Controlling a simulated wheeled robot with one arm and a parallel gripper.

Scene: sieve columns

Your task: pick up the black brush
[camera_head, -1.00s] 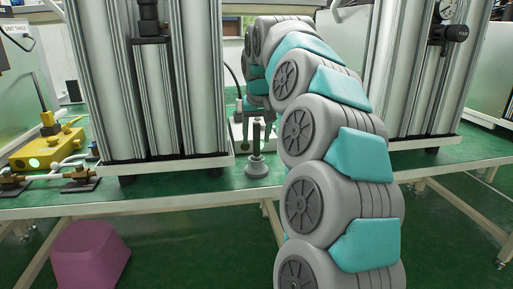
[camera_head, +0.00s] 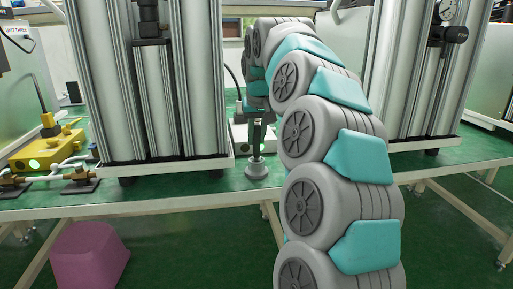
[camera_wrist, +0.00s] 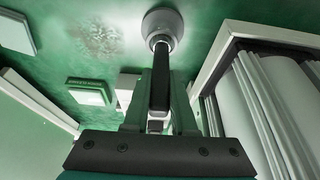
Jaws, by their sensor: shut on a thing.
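The black brush (camera_head: 257,165) stands upright on the green table between the two metal column units, with a round grey-white base and a dark handle. My gripper (camera_head: 256,125) is at the upper part of its handle, shut on it. In the wrist view the dark brush handle (camera_wrist: 160,92) lies between the fingers of my gripper (camera_wrist: 160,78), and the round base shows beyond them. The base appears to rest on the table. My arm hides some of the space behind it.
Column units stand close on the left (camera_head: 150,100) and right (camera_head: 425,90) of the brush. A yellow device (camera_head: 45,155) sits at the table's left. A purple bin (camera_head: 90,255) is on the floor below. A white-framed column unit (camera_wrist: 262,90) is close in the wrist view.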

